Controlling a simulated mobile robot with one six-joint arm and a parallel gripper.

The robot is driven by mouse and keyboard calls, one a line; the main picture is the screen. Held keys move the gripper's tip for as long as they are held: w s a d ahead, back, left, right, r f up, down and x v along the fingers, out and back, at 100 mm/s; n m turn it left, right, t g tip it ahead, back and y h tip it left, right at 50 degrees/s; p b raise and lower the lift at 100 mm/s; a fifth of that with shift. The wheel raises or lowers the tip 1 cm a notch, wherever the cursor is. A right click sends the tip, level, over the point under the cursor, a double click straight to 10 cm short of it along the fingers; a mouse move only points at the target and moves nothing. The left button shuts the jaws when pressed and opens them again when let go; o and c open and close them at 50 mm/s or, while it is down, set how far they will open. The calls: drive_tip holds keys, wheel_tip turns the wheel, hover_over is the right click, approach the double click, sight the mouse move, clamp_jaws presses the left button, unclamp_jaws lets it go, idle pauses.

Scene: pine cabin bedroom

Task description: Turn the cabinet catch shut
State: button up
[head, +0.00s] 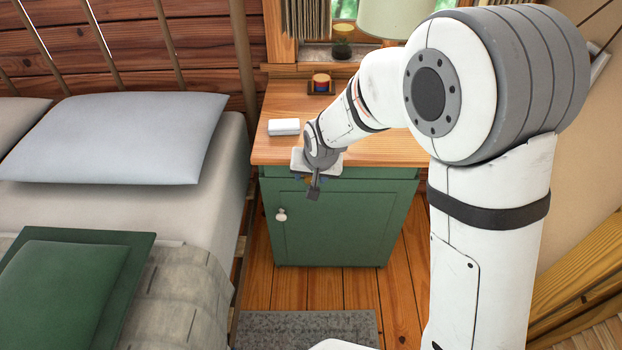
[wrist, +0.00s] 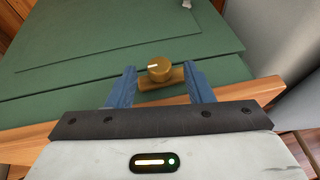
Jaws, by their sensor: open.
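The green cabinet (head: 345,220) stands beside the bed, its door front facing me with a white knob (head: 281,215) at the left. In the wrist view the brass catch (wrist: 159,70) is a round knob with a short white mark on its face, on a bar-shaped brass base below it. The mark lies nearly level, left of the knob's middle. My gripper (head: 314,192) is at the top of the cabinet front. Its blue fingers are open, one on each side of the catch; I cannot tell whether they touch it. In the head view my gripper mostly hides the catch.
The wooden cabinet top (head: 385,150) bears a white box (head: 284,127) and a small dark jar (head: 320,84). A lamp shade (head: 396,17) is behind. The bed (head: 215,170) stands close on the left. A grey rug (head: 310,328) lies on the floor in front.

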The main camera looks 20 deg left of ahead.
drive_tip(key=shift+w+a+f, duration=0.1)
drive_tip(key=shift+w+f, duration=0.1)
drive_tip(key=shift+f, duration=0.3)
drive_tip(key=c, duration=1)
